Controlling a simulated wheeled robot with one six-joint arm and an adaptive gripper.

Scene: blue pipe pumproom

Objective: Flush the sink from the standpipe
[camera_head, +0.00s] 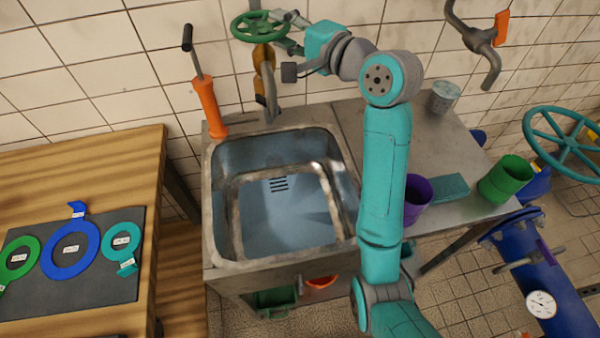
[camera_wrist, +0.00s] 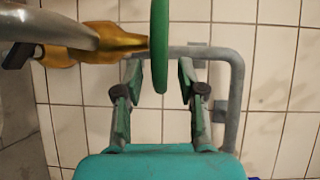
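The sink (camera_head: 222,220) is a metal basin with a slotted drain (camera_head: 278,184) and a bluish inside. Behind it stands the standpipe, with a green handwheel (camera_head: 258,27), a brass body (camera_head: 264,58) and a grey spout (camera_head: 269,92). I see no stream at the spout. My gripper (camera_head: 282,30) is at the right side of the handwheel. In the wrist view my gripper (camera_wrist: 160,80) is open, its fingers on either side of the handwheel's rim (camera_wrist: 160,45), seen edge-on, with gaps on both sides. The brass body (camera_wrist: 110,42) shows at upper left there.
An orange-handled tool (camera_head: 208,105) stands at the sink's back left corner. A grey pipe bracket (camera_wrist: 235,90) is on the wall close behind my fingers. Cups, including a green one (camera_head: 506,178), stand on the right counter. A wooden table (camera_head: 110,165) is at left.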

